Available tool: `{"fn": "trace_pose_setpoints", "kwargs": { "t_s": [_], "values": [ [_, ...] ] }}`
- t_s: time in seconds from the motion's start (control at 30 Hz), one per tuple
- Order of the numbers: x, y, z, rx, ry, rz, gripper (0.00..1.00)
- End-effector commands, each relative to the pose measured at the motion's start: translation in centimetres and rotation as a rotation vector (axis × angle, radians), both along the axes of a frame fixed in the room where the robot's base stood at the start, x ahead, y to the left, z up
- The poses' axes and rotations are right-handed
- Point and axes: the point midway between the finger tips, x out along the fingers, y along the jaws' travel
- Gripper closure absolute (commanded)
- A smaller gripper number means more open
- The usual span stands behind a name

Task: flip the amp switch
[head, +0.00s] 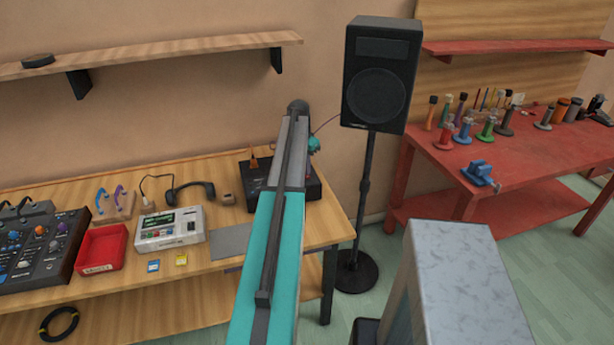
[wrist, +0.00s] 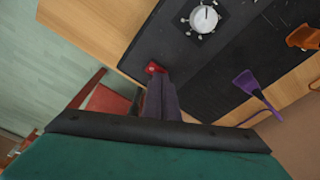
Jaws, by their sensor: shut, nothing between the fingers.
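The amp is a low black box (head: 313,188) at the right end of the wooden bench in the head view, partly hidden behind my arm. In the wrist view its dark top (wrist: 185,50) carries a pale round knob (wrist: 204,19) and a small red switch (wrist: 154,68) near the edge. My gripper (wrist: 160,80) is shut and empty. Its fingertips are right beside the red switch and overlap its lower edge in the picture; I cannot tell whether they touch it. The switch's position is too small to read. In the head view my arm hides the fingertips.
A purple paddle-shaped piece (wrist: 256,89) and an orange piece (wrist: 302,38) are close by in the wrist view. In the head view, a speaker (head: 381,75) on a stand is right of the amp. A white device (head: 170,229) and red tray (head: 101,249) lie left.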

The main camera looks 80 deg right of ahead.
Motion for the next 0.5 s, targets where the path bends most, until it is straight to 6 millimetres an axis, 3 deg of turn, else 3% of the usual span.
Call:
{"fn": "trace_pose_setpoints", "kwargs": {
  "t_s": [0.5],
  "values": [
    [0.0, -0.1, 3.1, -0.004, 0.000, 0.000, 1.00]
  ]
}}
